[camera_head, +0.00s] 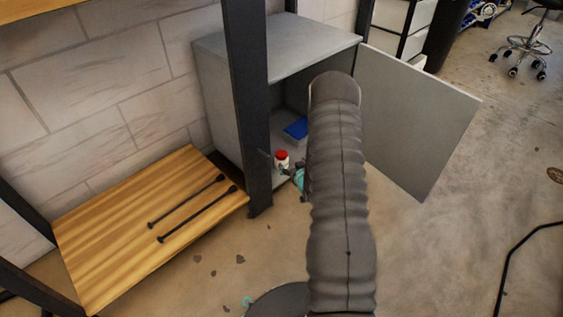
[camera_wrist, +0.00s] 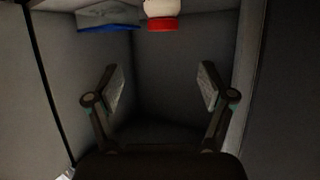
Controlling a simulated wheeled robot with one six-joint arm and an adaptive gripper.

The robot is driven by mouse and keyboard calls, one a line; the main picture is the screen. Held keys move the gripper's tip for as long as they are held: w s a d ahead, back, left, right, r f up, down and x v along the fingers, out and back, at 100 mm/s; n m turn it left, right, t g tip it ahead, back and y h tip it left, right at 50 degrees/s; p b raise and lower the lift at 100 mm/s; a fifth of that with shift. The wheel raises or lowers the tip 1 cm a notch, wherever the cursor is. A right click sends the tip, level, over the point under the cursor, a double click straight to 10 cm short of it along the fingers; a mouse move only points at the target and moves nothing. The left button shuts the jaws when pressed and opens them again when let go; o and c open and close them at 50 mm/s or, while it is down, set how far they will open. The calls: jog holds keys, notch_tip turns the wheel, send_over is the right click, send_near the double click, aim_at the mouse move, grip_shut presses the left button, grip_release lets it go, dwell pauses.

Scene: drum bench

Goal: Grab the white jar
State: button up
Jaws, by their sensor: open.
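The white jar (camera_head: 282,167) with a red lid stands inside the grey cabinet, near its open front, in the head view. In the wrist view the white jar (camera_wrist: 161,8) shows at the top edge, lid pointing down in the picture and partly cut off by the frame. My gripper (camera_wrist: 162,86) is open, with its two fingers spread wide and nothing between them. The jar lies above the fingertips in the wrist picture, apart from them. In the head view my arm hides most of the gripper; a small teal part of it shows just right of the jar.
The grey cabinet (camera_head: 300,45) has its door (camera_head: 415,115) swung open to the right. A blue object (camera_head: 297,128) lies inside; it also shows in the wrist view (camera_wrist: 110,26). A dark post stands just left of the jar. A wooden shelf (camera_head: 100,235) holds two black rods.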

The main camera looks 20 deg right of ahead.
aim_at(282, 154)
jog(key=b+x, duration=0.1)
jog(key=x, duration=0.7)
jog(key=shift+w+f, duration=0.15)
jog(key=x, duration=0.4)
jog(key=shift+a+f+b, duration=0.2)
jog(key=shift+f+b, duration=0.05)
jog(key=shift+b, duration=0.1)
jog(key=shift+w+d+f, duration=0.1)
jog(key=shift+w+f, duration=0.1)
jog(key=shift+w, duration=0.45)
jog(key=c, duration=1.4)
jog(key=shift+r, duration=0.1)
